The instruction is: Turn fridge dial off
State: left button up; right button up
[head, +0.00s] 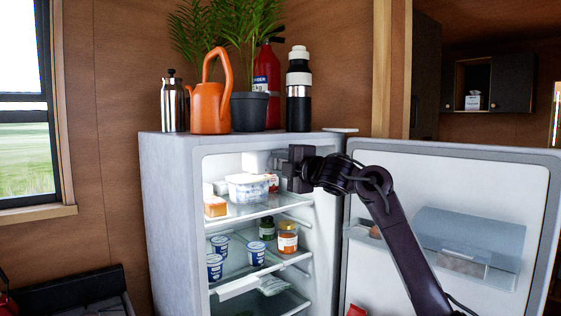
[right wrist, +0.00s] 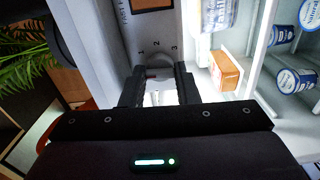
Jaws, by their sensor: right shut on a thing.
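The fridge (head: 168,200) stands open with its door (head: 450,175) swung out to the right. The dial (right wrist: 158,60) is a grey round knob on a pale panel inside the fridge, with the numbers 1, 2 and 3 beside it in the right wrist view. My right gripper (right wrist: 160,84) has its two dark fingers on either side of the dial and is shut on it. In the head view my right gripper (head: 284,166) reaches into the upper right of the fridge opening; the dial is hidden there. My left gripper is not in view.
Food tubs (head: 247,188) stand on the upper shelf just below and left of my gripper. Yogurt cups (head: 215,266) and jars (head: 287,238) stand on the lower shelf. An orange watering can (head: 208,108), plants and bottles stand on the fridge top.

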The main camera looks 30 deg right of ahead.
jog(key=shift+f+n, duration=0.35)
jog(key=shift+n, duration=0.05)
jog(key=o, duration=0.9)
jog(key=shift+r, duration=0.1)
jog(key=shift+o, duration=0.4)
jog(key=shift+r, duration=0.1)
jog(key=shift+r, duration=0.1)
